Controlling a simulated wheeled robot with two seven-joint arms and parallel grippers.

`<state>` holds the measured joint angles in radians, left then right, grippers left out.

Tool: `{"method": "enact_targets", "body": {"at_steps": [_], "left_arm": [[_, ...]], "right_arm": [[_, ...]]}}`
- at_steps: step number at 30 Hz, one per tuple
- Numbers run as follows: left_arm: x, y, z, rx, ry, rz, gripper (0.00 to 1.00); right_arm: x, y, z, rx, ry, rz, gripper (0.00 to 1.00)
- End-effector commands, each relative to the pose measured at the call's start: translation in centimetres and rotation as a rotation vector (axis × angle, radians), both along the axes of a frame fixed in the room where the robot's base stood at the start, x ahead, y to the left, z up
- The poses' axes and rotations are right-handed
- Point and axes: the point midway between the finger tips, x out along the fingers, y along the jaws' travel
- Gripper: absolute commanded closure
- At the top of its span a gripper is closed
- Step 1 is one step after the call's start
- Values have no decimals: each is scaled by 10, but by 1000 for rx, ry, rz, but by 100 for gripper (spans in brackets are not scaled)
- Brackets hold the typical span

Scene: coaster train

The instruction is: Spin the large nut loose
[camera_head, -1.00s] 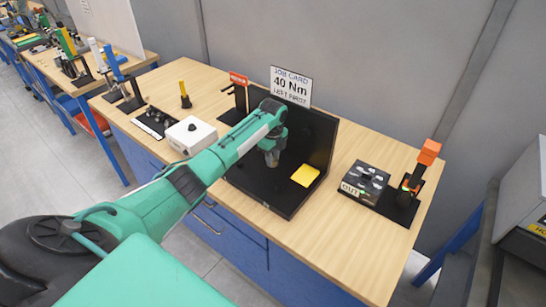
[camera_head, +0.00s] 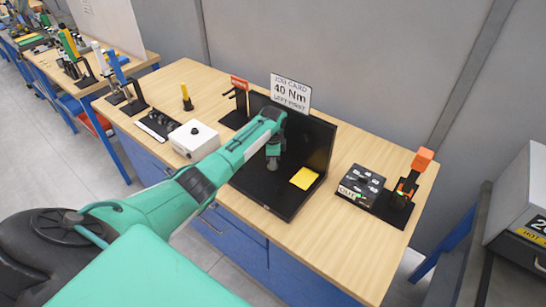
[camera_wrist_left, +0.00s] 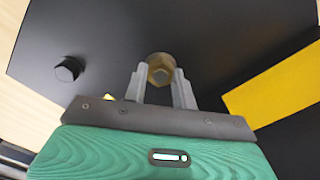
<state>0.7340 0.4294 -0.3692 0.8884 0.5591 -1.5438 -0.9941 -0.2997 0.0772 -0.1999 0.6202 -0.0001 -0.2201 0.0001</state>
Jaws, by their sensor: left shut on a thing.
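My left gripper (camera_head: 272,166) reaches down over the black panel fixture (camera_head: 262,192) on the workbench. In the left wrist view the large brass-coloured hex nut (camera_wrist_left: 160,68) sits between the two grey fingers, which are shut on it. The black panel (camera_wrist_left: 205,22) lies behind the nut. A smaller dark hex head (camera_wrist_left: 68,69) stands on the panel to the left, apart from the fingers. In the head view the nut is hidden by the gripper. My right gripper is not in view.
A yellow pad (camera_head: 304,178) lies on the panel right of the gripper. A job card sign (camera_head: 290,92) reading 40 Nm stands behind. A white box (camera_head: 193,138) is left, and a black box (camera_head: 361,184) and an orange-topped tool (camera_head: 422,160) are right. Bare wood lies between.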

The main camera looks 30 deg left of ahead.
Motion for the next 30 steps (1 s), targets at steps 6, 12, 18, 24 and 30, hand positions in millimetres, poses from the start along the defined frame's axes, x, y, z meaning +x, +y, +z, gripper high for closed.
{"method": "enact_targets", "body": {"at_steps": [6, 12, 18, 24, 30], "left_arm": [[0, -1, 3, -2, 0, 206, 96], [1, -1, 3, -2, 0, 396, 96], [1, -1, 3, -1, 1, 586, 96], [1, -1, 2, -2, 0, 776, 96], [1, 0, 2, -2, 0, 965, 96]], "right_arm": [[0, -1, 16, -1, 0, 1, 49], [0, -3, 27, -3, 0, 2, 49], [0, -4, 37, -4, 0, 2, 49], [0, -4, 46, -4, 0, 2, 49], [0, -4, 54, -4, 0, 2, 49]]}}
